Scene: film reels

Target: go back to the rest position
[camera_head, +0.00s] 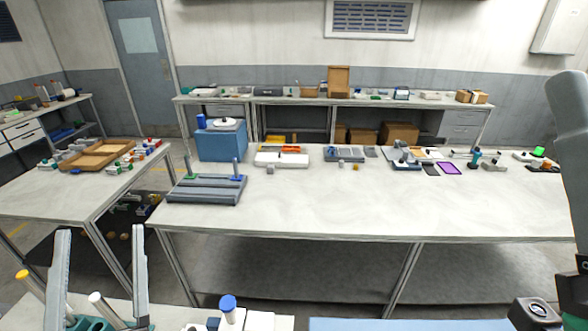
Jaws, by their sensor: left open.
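My left gripper (100,232) is at the lower left of the head view. Its two long grey fingers stand wide apart with nothing between their tips. They show in front of the near table and the floor gap beside the long table. A teal holder (108,311) with capped, tube-like pieces lies low in the picture around the fingers; I cannot tell whether they touch. Part of my right arm (569,150) stands at the right edge. My right gripper's fingers do not show. No film reel can be made out clearly.
The long table (330,215) has a clear front half. A grey slatted rack (205,190) and a blue box (221,144) stand at its left; small parts line its back. A side table (50,195) bears a wooden tray (97,155). A blue-capped piece (228,304) stands at the bottom.

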